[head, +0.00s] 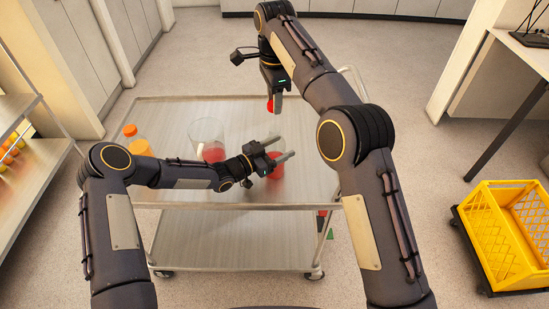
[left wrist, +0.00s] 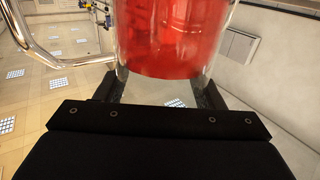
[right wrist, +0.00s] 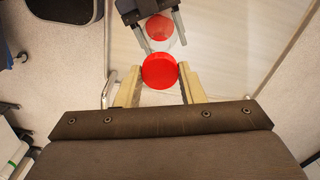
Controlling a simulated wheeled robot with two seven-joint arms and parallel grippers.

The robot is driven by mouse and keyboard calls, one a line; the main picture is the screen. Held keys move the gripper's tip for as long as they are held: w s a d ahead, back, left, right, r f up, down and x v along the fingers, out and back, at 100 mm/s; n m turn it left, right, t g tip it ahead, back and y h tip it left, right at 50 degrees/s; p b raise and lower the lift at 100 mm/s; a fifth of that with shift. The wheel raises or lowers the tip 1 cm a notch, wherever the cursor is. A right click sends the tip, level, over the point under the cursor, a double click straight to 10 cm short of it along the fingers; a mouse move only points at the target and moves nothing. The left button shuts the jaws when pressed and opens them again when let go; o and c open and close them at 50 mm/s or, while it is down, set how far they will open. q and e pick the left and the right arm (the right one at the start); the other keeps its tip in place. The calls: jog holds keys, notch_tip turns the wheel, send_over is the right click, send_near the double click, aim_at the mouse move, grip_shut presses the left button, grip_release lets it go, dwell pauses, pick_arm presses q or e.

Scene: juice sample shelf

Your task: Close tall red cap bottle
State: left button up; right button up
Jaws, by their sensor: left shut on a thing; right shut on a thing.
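A clear bottle with red liquid (head: 276,170) stands upright at the cart's front right. My left gripper (head: 284,147) is shut around its side; the left wrist view shows the red liquid (left wrist: 178,45) between the fingers. My right gripper (head: 274,104) is shut on a round red cap (head: 270,106) and holds it above the cart, apart from the bottle. In the right wrist view the cap (right wrist: 160,71) sits between the fingertips, and the bottle (right wrist: 160,30) with my left gripper lies below and beyond it.
A yellow crate (head: 505,235) stands on the floor at right. The cart's back middle is clear.

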aim_at(274, 128)
pick_arm(q)
jog(key=shift+c, duration=1.3)
pick_arm(e)
jog(key=shift+f, duration=2.5)
jog(key=shift+f, duration=0.1)
jog(key=shift+f, duration=0.8)
jog(key=shift+f, duration=0.6)
